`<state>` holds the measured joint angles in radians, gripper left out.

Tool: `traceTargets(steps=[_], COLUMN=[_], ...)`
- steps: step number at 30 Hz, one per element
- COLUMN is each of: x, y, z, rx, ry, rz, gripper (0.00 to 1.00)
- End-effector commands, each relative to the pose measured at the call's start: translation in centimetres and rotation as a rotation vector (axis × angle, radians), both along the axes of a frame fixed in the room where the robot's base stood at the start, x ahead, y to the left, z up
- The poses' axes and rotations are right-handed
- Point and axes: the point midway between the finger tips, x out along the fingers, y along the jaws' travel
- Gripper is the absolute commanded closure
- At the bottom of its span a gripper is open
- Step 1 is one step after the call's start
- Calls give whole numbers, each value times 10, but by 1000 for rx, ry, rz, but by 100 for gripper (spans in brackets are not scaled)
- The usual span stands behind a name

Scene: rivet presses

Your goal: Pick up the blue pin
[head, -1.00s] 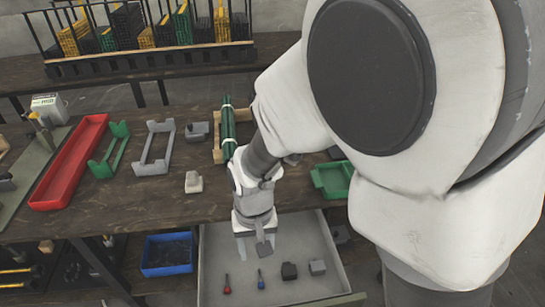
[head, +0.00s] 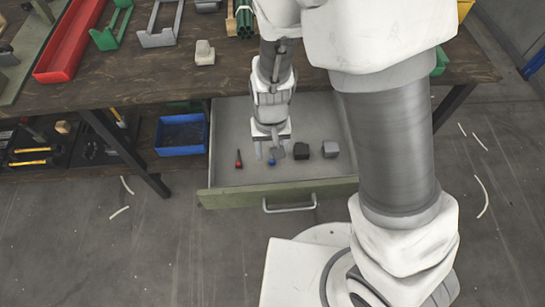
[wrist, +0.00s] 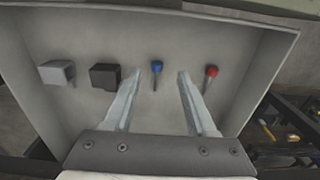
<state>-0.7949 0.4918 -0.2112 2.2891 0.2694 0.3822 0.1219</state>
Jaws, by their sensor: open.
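The blue pin (head: 272,161) lies in the open drawer (head: 225,180); in the head view it is partly hidden by my gripper (head: 270,153). In the wrist view the blue pin (wrist: 157,67) shows its blue head and thin dark shank. My gripper (wrist: 160,75) is open and empty, pointing into the drawer. Its two fingers appear on either side of the blue pin, with the left fingertip closer to it. I cannot tell how far above the pin they are.
A red pin (wrist: 211,72) lies right of the right finger. A black block (wrist: 104,76) and a grey block (wrist: 57,72) sit left of the blue pin. The drawer walls and the table edge (head: 200,97) surround the gripper. A blue bin (head: 181,134) stands left of the drawer.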

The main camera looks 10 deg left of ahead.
Motion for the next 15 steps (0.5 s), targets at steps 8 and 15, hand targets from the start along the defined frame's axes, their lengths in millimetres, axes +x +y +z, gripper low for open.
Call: traceTargets(steps=[8,15], x=[4,5], y=[-3,-3], z=[-42,-42], rx=[-1,0], ry=[1,0], rz=[0,1], gripper=[43,43])
